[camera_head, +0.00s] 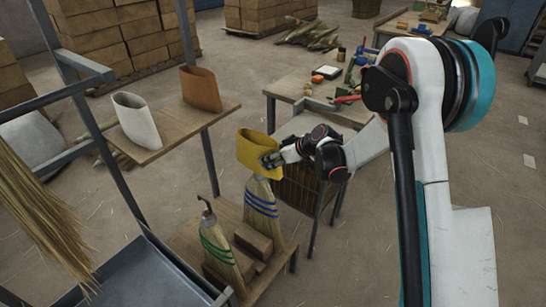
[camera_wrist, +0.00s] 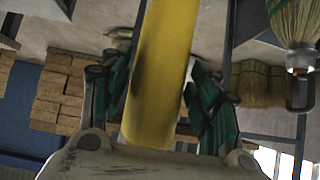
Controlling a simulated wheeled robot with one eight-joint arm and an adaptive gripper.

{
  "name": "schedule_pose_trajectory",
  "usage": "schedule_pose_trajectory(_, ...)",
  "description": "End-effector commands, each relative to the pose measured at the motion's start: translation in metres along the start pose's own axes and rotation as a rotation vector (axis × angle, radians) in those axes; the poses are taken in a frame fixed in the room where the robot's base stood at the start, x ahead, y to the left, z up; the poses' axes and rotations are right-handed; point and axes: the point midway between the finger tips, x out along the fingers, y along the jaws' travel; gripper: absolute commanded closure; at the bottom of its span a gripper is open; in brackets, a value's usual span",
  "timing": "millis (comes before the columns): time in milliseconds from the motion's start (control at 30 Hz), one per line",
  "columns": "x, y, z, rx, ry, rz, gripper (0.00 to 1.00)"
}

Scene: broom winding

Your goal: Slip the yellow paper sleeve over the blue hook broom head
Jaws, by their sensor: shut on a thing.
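The yellow paper sleeve (camera_head: 255,148) is held upright in the head view, gripped at its right side by my gripper (camera_head: 270,160). In the wrist view the sleeve (camera_wrist: 163,70) runs between my two green-padded fingers (camera_wrist: 160,100). The blue-banded broom head (camera_head: 262,208) stands directly below the sleeve on a low wooden stand, bristles down. Its top meets the sleeve's lower edge in the picture. Its hook is not visible, and I cannot tell whether it is inside the sleeve. The green-banded broom head (camera_head: 216,246) stands to the left with its dark hook showing.
A white sleeve (camera_head: 137,121) and a brown sleeve (camera_head: 201,90) stand on a wooden shelf (camera_head: 165,146) at left. The low stand (camera_head: 190,241) also bears wooden blocks (camera_head: 252,242). A cluttered worktable (camera_head: 288,88) is behind my gripper. A metal frame rises at left.

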Motion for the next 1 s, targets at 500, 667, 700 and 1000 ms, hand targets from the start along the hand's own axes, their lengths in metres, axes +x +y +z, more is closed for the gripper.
schedule_pose_trajectory(500,0.016,0.0,0.019,0.0,0.0,0.0,0.6)
schedule_pose_trajectory(667,0.021,0.0,0.025,0.0,0.0,0.0,0.6)
schedule_pose_trajectory(700,0.022,0.0,0.026,0.0,0.0,0.0,0.6)
schedule_pose_trajectory(1000,0.031,0.0,0.036,0.0,0.0,0.0,0.6)
